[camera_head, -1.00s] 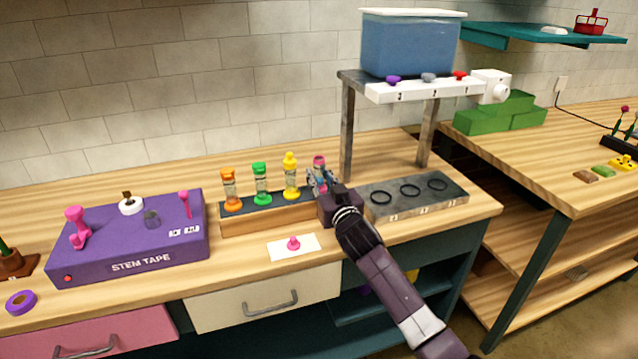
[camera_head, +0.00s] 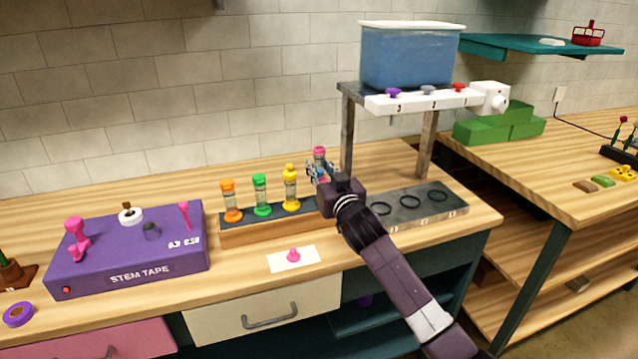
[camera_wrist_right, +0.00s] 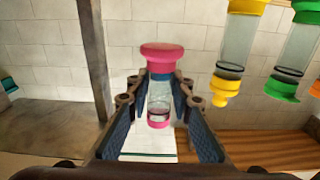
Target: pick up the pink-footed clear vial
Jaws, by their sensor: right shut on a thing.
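The pink-footed clear vial (camera_wrist_right: 160,98) stands upright between the fingers of my right gripper (camera_wrist_right: 160,115) in the right wrist view. It has a pink cap and a pink foot. In the head view its pink cap (camera_head: 319,151) shows above my right gripper (camera_head: 321,172), which hides most of the vial. The right gripper is shut on it, at the right end of the wooden rack (camera_head: 265,234). Whether the foot is clear of the rack is hidden in the head view. My left gripper is not in view.
Orange (camera_head: 230,202), green (camera_head: 261,195) and yellow (camera_head: 291,190) vials stand in the rack just left of the gripper. A metal stand (camera_head: 347,130) with a blue tank (camera_head: 410,58) rises behind.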

